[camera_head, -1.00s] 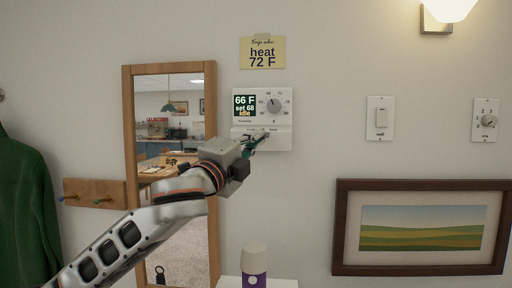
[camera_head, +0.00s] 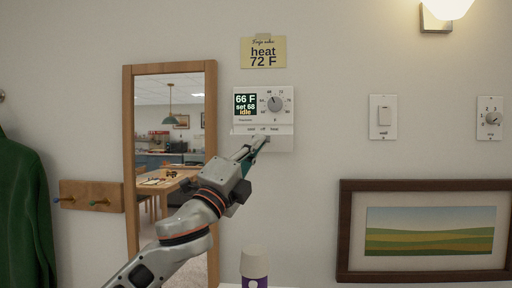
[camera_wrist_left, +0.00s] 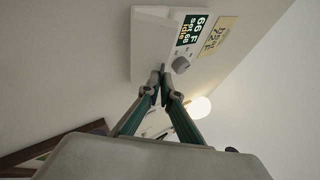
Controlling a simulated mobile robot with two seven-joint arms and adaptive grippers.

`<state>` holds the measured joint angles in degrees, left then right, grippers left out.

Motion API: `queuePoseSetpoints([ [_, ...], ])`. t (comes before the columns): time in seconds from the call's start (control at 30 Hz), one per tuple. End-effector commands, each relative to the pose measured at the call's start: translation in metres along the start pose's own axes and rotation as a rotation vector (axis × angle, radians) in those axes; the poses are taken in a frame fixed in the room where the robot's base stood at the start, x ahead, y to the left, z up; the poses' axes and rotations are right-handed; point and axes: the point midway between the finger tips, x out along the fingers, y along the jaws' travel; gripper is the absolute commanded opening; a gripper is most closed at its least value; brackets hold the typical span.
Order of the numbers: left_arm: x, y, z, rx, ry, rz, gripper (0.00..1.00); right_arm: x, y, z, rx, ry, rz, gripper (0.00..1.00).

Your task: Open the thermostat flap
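The white thermostat (camera_head: 285,93) is on the wall in the head view, with a dial and a display reading 66 F, set 68, idle. Its flap (camera_head: 282,144) is the plain lower part, below the cool/off/heat labels. It looks closed, though the fingers cover part of it. My left gripper (camera_head: 262,139) reaches up to the flap from below. In the left wrist view, the fingertips (camera_wrist_left: 162,74) are together, close to the lower edge of the thermostat (camera_wrist_left: 158,42). I see nothing between them and cannot tell whether they touch the flap. My right gripper is out of view.
A yellow note (camera_head: 263,52) reading heat 72 F hangs above the thermostat. A wood-framed mirror (camera_head: 128,150) is left, a light switch (camera_head: 383,117) and framed picture (camera_head: 343,230) right. A purple container with a white cap (camera_head: 254,262) stands below.

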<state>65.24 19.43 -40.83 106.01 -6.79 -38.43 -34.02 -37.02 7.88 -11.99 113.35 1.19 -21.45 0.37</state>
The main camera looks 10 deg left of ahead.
Motion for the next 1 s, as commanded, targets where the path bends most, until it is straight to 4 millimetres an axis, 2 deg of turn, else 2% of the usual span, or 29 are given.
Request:
queuePoseSetpoints([
  [0.03, 0.000, 0.000, 0.000, 0.000, 0.000, 0.001, 0.06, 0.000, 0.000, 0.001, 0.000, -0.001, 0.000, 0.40],
  [0.1, 0.000, 0.000, 0.000, 0.000, 0.000, 0.001, 0.20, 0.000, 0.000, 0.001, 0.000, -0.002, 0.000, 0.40],
  [0.4, 0.000, 0.000, 0.000, 0.000, 0.000, 0.001, 0.20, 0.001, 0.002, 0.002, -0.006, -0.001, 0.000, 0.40],
  [0.53, -0.006, 0.001, 0.001, 0.000, 0.000, 0.002, 0.20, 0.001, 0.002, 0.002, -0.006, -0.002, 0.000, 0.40],
  [0.67, -0.024, 0.002, 0.000, -0.001, 0.000, 0.002, 0.20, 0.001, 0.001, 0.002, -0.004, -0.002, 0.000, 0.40],
  [1.0, -0.092, 0.001, 0.000, -0.001, 0.000, 0.002, 0.20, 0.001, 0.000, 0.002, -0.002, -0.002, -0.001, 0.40],
])
